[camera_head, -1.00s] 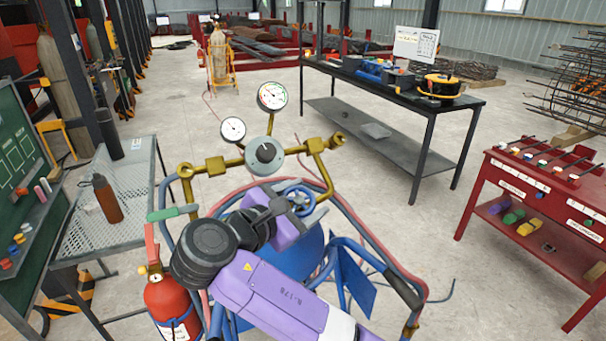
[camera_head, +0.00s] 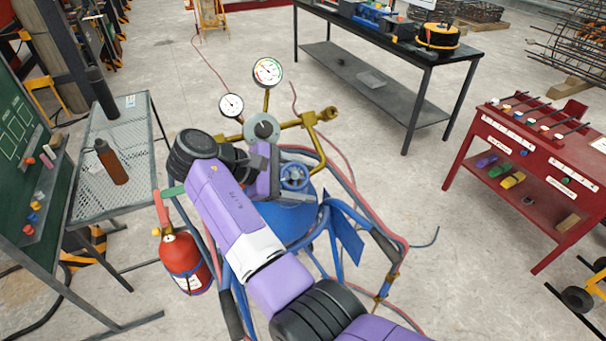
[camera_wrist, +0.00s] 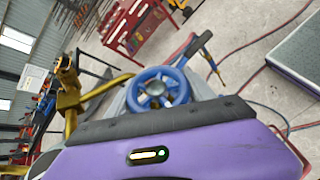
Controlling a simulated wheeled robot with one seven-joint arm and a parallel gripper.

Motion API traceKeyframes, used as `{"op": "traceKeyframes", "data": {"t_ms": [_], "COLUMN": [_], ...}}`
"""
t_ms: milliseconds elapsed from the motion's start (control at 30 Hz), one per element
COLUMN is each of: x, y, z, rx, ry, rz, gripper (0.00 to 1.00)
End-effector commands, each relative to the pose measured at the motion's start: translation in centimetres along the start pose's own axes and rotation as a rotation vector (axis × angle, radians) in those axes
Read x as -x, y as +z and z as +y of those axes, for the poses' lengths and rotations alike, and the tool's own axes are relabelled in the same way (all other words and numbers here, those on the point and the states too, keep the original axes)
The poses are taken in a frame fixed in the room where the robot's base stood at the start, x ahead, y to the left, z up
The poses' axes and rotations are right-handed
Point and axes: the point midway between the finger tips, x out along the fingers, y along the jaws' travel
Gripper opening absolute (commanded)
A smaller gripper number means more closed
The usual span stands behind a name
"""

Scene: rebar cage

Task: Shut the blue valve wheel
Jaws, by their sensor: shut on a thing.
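The blue valve wheel (camera_head: 294,176) sits on top of the blue cylinder (camera_head: 285,222), below the brass regulator with its two gauges. My gripper (camera_head: 275,172) is at the wheel's left side in the head view. In the wrist view the spoked wheel (camera_wrist: 158,90) shows just beyond the purple and black gripper body, between grey fingers on either side of it. The fingers are closed on the wheel's rim. The fingertips are partly hidden by the wheel and the gripper body.
Brass pipes (camera_head: 318,118) and gauges (camera_head: 267,72) rise close behind the wheel. A red fire extinguisher (camera_head: 184,262) stands left of the cylinder's cart. A mesh table (camera_head: 130,195) is at left, a black workbench (camera_head: 385,75) behind, and a red table (camera_head: 535,170) at right.

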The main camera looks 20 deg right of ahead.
Motion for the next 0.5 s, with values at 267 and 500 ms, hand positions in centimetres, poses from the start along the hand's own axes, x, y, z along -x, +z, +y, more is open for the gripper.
{"op": "traceKeyframes", "data": {"t_ms": [267,500], "x": [0.13,0.30], "y": [-0.13,-0.13], "z": [-0.69,-1.09], "rx": [-0.086,-0.174], "ry": [-0.192,-0.371], "rz": [0.002,0.002], "gripper": [0.21,0.21]}}
